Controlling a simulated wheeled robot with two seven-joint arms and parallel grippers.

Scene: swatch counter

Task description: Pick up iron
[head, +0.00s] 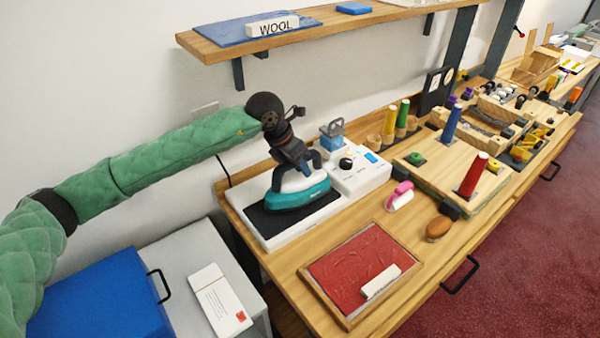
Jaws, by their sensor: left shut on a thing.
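The iron (298,189) has a teal body, a white upper part and a dark handle. It is on the black pad of a white station (335,207) at the left end of the wooden counter. My left gripper (303,163) comes down from above and is shut on the iron's handle. The fingers partly hide the handle. I cannot tell whether the iron's sole touches the pad or is slightly above it. My right gripper does not show.
A red panel in a wooden frame (308,281) lies in front. A pink-handled tool (400,196) and a brown knob-like thing (438,228) are to the right. A control box (358,178) adjoins the station. A shelf with a WOOL block (273,27) hangs above.

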